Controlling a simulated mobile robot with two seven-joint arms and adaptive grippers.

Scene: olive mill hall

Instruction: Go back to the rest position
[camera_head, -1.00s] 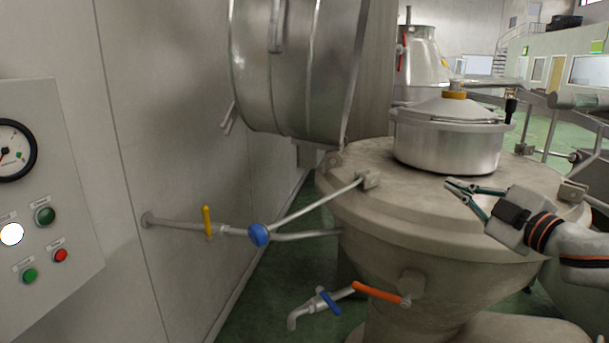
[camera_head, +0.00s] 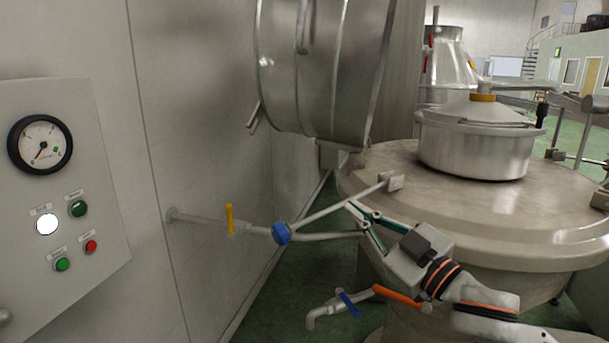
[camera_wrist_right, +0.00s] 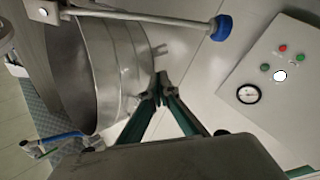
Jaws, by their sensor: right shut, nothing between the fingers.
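My right gripper (camera_head: 357,212) comes in from the lower right in the head view, in front of the steel vessel's near left side. Its fingers point up and left, towards the pipe with the blue round knob (camera_head: 281,233). In the wrist view the fingertips (camera_wrist_right: 160,90) meet with nothing between them. The blue knob also shows at the top of the wrist view (camera_wrist_right: 221,27). My left gripper is in neither view.
A control panel (camera_head: 50,260) with a gauge (camera_head: 40,144), a lit white button and coloured buttons is at the left. A yellow-handled valve (camera_head: 229,219) and a tap with an orange lever (camera_head: 397,296) stick out. A lidded vessel (camera_head: 475,150) stands right.

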